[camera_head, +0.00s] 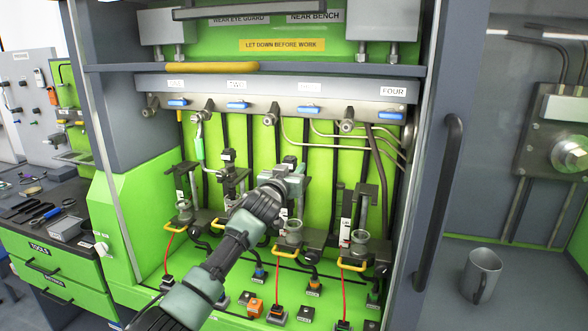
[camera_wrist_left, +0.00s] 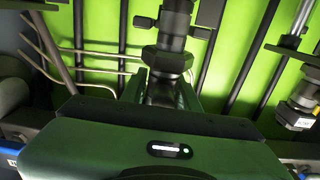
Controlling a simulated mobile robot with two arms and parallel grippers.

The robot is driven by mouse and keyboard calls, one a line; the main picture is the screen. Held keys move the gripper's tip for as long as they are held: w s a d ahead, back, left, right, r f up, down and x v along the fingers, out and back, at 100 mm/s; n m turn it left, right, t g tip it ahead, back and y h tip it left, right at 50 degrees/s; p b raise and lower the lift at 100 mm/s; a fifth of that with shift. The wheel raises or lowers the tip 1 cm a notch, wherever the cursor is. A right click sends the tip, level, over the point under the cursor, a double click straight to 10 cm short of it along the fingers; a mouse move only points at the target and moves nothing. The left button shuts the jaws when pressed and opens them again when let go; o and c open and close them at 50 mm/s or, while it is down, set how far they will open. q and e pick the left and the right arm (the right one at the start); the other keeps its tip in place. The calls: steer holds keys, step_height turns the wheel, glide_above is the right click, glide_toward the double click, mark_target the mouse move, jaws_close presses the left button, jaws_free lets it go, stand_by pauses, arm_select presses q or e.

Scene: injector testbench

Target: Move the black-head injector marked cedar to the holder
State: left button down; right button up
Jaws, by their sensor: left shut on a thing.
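My left gripper (camera_head: 292,178) reaches into the green bench from below and is shut on an injector with a black head (camera_head: 289,160). Another black-head injector (camera_head: 228,158) stands to the left of my gripper. My right gripper is not in view.
A rail with blue valve handles (camera_head: 310,108) crosses above, with pipes and hoses hanging behind. Red cables and small black connectors (camera_head: 278,314) lie in front. The grey door with its handle (camera_head: 446,180) stands at the right. A grey mug (camera_head: 482,274) is beyond it.

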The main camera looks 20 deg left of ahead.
arm_select(q)
steer(key=shift+s+r, duration=0.2)
steer(key=shift+s, duration=0.5)
steer(key=shift+s+a+p, duration=0.1)
steer(key=shift+s+p, duration=0.6)
steer(key=shift+s, duration=0.65)
steer(key=shift+s+p, duration=0.4)
steer(key=shift+s, duration=1.25)
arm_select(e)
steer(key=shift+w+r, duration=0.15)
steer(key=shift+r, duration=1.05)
